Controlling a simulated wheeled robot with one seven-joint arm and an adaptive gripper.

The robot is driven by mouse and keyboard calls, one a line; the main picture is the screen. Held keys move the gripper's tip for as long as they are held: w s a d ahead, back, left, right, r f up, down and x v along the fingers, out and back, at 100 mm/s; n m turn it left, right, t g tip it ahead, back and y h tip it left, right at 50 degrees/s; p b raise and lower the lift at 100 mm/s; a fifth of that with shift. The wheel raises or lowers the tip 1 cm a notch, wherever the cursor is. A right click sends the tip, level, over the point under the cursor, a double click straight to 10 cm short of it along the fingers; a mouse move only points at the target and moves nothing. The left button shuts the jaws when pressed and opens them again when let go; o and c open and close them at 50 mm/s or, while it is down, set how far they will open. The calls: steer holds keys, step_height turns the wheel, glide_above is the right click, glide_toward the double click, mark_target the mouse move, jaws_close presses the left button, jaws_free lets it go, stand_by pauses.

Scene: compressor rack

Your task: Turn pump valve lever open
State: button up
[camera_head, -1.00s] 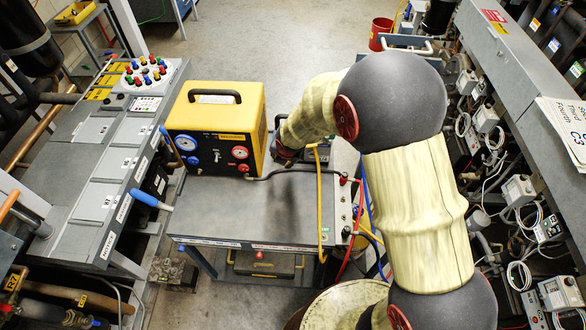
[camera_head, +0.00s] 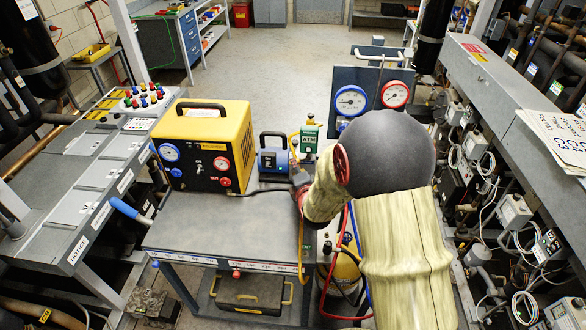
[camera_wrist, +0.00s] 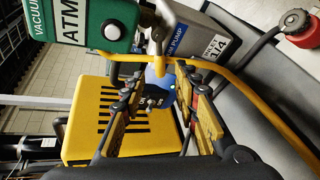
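The vacuum pump (camera_head: 273,160) is a grey and blue unit with a dark carry handle, on the cart (camera_head: 215,225) to the right of the yellow machine. In the wrist view its grey body (camera_wrist: 210,38) carries a "PUMP" label and an "INLET 1/4" label. I cannot pick out the valve lever for sure; a blue part (camera_wrist: 158,84) shows between my fingers. My gripper (camera_wrist: 160,82) is open, its two fingers with yellow pads apart and nothing visibly clamped. In the head view my gripper (camera_head: 301,183) is close to the pump's right side, partly hidden by my arm.
The green vacuum gauge (camera_head: 309,134) reading ATM stands beside the pump. A yellow hose (camera_wrist: 250,90) crosses close in front of my fingers. The yellow machine (camera_head: 205,145) is at left. Blue and red dial gauges (camera_head: 351,100) stand behind.

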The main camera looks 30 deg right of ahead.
mark_target(299, 160)
steer(key=shift+b+x, duration=0.3)
steer(key=shift+x, duration=1.55)
steer(key=shift+c, duration=0.4)
jaws_close()
